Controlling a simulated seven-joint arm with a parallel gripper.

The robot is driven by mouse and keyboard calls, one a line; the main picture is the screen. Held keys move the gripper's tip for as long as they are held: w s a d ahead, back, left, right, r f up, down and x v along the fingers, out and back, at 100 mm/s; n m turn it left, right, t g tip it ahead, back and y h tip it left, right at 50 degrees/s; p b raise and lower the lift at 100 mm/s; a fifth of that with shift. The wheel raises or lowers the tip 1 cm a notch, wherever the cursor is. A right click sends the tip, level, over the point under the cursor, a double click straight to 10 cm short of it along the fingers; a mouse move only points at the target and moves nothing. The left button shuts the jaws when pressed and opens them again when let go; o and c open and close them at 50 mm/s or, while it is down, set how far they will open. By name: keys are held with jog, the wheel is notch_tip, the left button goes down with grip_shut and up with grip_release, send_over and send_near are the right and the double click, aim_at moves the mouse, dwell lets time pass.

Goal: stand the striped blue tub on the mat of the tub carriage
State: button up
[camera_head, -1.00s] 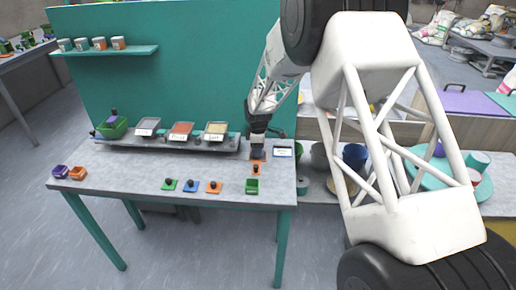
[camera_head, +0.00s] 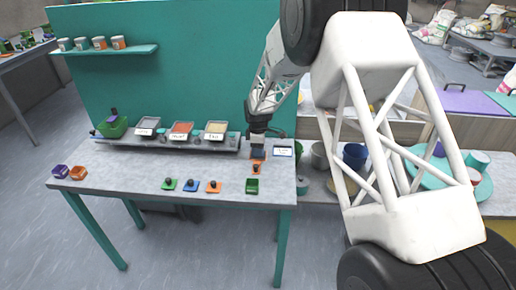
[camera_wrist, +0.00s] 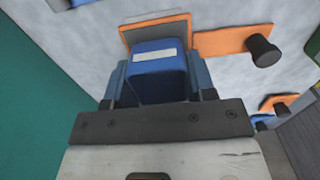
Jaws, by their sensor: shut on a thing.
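The striped blue tub (camera_wrist: 158,68), with one pale stripe, is between the fingers of my gripper (camera_wrist: 157,85) in the wrist view. My gripper is shut on it. The orange tub carriage (camera_wrist: 222,42) has a dark knob at its right end. The carriage's grey mat (camera_wrist: 152,31) shows behind the tub, partly covered by it. I cannot tell whether the tub's base touches the mat. In the head view my gripper (camera_head: 257,149) is over the back right of the table, by the carriage (camera_head: 256,169). The tub is not clear there.
Several powder trays (camera_head: 181,131) stand on a rack left of my gripper. A small sign (camera_head: 284,151) stands close to its right.

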jog(key=shift+f, duration=0.35)
jog(key=o, duration=1.4)
jog(key=shift+r, duration=3.45)
jog(key=shift+r, duration=0.1)
